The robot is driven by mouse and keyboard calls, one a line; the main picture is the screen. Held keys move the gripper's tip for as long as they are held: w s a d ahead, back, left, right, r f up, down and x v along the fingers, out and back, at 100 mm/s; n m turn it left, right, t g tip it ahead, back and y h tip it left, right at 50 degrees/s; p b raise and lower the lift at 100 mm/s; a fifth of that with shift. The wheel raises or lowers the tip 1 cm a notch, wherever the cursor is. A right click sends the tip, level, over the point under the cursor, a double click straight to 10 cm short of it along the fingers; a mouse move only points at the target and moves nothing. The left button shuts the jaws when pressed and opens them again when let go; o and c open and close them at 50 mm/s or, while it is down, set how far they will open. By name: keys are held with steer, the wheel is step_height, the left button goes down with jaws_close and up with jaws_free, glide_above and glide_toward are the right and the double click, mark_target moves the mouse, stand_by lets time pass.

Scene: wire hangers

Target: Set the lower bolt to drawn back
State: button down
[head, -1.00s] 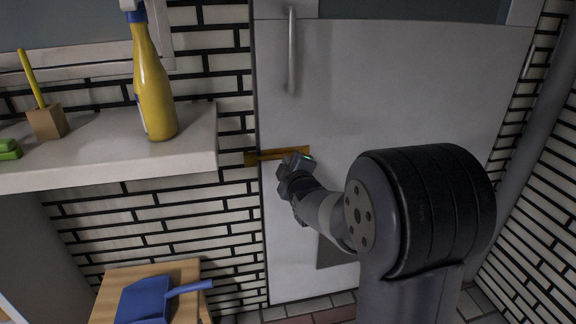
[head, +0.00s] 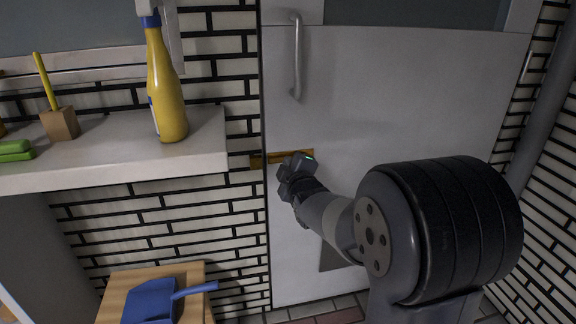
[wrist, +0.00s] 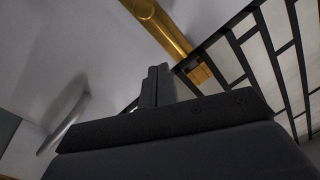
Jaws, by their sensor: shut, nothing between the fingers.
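The brass lower bolt (head: 280,156) lies level on the white door (head: 400,110), at its left edge. Its left end reaches across the door edge to the brick wall. In the wrist view the brass bolt (wrist: 165,28) runs from the top towards the brick wall, with a brass piece (wrist: 201,74) at its wall end. My gripper (wrist: 158,84) is shut and empty, its fingertips together just beside the bolt. I cannot tell whether they touch it. In the head view my gripper (head: 289,174) hides part of the bolt.
A vertical door handle (head: 297,55) is above the bolt. A blue dustpan (head: 150,302) lies on a wooden stool (head: 190,272) below. Open door surface lies to the right.

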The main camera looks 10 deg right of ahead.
steer(key=s+p, duration=0.1)
steer(key=s, duration=0.7)
steer(key=shift+s+d+r, duration=0.25)
steer(key=shift+d+r, duration=0.05)
steer(key=shift+r, duration=0.15)
steer(key=shift+w, duration=0.1)
steer(key=w+a+f, duration=0.2)
steer(key=w+a, duration=0.1)
steer(key=w, duration=0.7)
steer(key=shift+d, duration=0.1)
